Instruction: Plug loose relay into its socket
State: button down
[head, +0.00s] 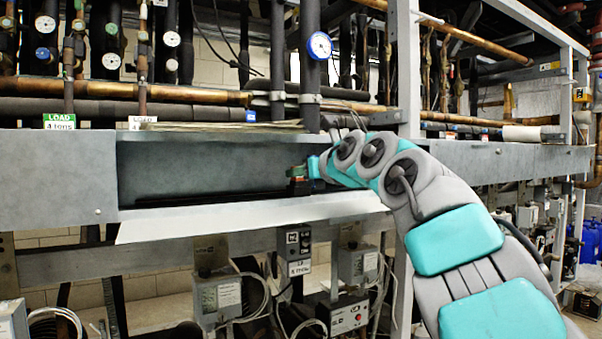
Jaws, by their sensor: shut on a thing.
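My arm reaches in from the lower right to the open grey trough in the rack. My gripper (305,170) is at the trough's right part, small in the head view, and its fingers are hard to make out. It is shut on a small greenish and brown block, which looks like the relay (297,172). Directly below is a small dark block with a reddish line, seemingly the socket (298,187). The relay appears right above or touching it; I cannot tell whether there is a gap. The wrist hides what lies just to the right.
The trough (200,165) has a grey back wall and a pale lip (230,222) sloping down in front. Its left part is clear. Pipes and gauges (319,45) stand above and behind. Control boxes (357,263) and looped cables hang below. A rack upright stands behind my arm.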

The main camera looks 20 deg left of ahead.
jog(key=shift+f, duration=0.35)
jog(key=c, duration=0.5)
grip_release()
jog(key=shift+d, duration=0.1)
jog(key=shift+s+d+b, duration=0.15)
jog(key=shift+b, duration=0.25)
jog(key=b+v, duration=0.2)
jog(key=v, duration=0.4)
jog(key=shift+s+d+r, duration=0.1)
jog(key=shift+s+d, duration=0.3)
jog(key=shift+d, duration=0.05)
